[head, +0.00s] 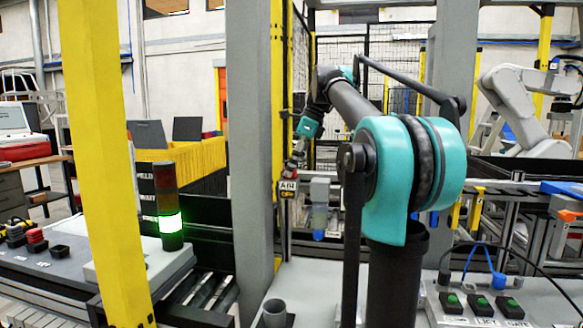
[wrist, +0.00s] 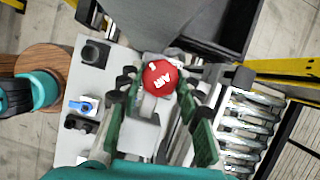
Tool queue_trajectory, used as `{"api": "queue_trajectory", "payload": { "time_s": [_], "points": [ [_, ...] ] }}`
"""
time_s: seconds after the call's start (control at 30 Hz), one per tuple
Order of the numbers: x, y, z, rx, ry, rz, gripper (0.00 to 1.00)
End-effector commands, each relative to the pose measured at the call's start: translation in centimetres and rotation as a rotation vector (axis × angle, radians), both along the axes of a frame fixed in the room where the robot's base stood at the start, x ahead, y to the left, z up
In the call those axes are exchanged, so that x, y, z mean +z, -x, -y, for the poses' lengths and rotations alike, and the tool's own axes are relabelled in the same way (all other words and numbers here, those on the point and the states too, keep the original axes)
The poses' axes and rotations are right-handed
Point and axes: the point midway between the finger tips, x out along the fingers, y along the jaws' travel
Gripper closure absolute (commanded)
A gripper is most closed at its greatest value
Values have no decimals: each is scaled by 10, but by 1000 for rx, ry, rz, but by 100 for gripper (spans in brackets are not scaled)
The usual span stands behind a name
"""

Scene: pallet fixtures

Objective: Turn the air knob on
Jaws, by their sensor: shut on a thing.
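In the head view my gripper (head: 297,155) is at the top of a thin post, just above a small sign (head: 288,190) that reads "AIR" with a second, orange line that looks like "OFF". The knob is small there and mostly hidden by the gripper.
A clear-and-blue air filter unit (head: 320,208) hangs right of the sign. A grey column (head: 250,130) and a yellow post (head: 278,90) stand close on the left. A signal tower (head: 169,205) shows green light. Metal rollers (wrist: 250,125) lie right in the wrist view.

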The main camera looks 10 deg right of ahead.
Motion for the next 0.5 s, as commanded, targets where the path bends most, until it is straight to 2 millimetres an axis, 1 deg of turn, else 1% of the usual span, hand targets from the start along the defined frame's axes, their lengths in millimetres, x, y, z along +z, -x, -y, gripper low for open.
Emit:
{"api": "queue_trajectory", "payload": {
  "time_s": [0.17,0.5],
  "points": [
    [0,-2,0,134,-1,0,94],
    [0,-4,0,456,-1,0,94]
  ]
}}
